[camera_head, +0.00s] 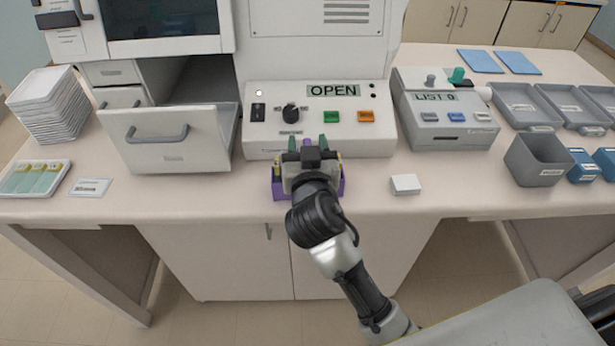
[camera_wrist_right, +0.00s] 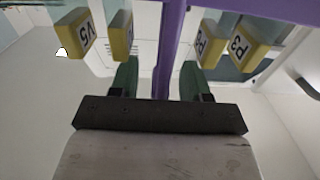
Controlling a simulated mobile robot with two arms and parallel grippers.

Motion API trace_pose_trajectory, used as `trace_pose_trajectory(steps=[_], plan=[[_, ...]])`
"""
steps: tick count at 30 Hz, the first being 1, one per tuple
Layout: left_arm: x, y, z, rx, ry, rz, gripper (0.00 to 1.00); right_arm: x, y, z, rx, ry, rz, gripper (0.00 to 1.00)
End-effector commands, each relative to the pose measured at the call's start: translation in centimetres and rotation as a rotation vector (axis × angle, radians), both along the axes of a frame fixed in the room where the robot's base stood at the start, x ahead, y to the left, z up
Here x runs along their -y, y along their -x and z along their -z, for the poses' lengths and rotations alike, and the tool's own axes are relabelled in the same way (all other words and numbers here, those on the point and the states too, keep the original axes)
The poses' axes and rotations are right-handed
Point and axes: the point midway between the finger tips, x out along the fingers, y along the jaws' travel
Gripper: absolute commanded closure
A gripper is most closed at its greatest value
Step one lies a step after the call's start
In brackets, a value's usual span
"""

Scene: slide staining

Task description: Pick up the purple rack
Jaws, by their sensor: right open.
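The purple rack (camera_head: 278,190) stands at the front edge of the counter, below the panel marked OPEN, mostly hidden behind my right gripper (camera_head: 307,145). In the right wrist view the rack's purple bar (camera_wrist_right: 170,50) runs up the middle between the two green fingertips of that gripper (camera_wrist_right: 160,80). The fingers are open, one on each side of the bar, with a gap to each. Yellow-ended slides with labels (camera_wrist_right: 120,38) stand on both sides of the bar. My left gripper is not in view.
Behind the rack is the control panel (camera_head: 265,145) with a knob and buttons. An open drawer (camera_head: 165,140) juts out to its left. A small white block (camera_head: 406,185) lies to the right. A grey bin (camera_head: 537,160) and a LIST 0 device (camera_head: 445,125) stand farther right.

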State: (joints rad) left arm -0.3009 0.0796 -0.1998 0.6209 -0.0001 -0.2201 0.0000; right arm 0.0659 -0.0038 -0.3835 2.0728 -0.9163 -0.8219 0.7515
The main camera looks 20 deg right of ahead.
Motion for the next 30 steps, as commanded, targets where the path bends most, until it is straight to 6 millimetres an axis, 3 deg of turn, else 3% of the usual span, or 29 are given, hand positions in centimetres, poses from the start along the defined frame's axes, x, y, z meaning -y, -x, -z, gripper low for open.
trace_pose_trajectory(steps=[3,12,25,30], plan=[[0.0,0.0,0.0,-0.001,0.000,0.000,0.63,0.0,0.0,0.0,0.000,0.000,0.000,0.56],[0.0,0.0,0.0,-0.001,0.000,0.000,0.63,0.0,0.1,0.0,0.000,0.000,-0.001,1.00],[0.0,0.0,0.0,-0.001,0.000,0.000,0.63,0.0,0.1,-0.2,0.003,0.000,-0.001,1.00],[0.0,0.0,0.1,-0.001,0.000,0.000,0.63,-0.1,0.1,-1.2,0.006,-0.004,-0.001,1.00]])
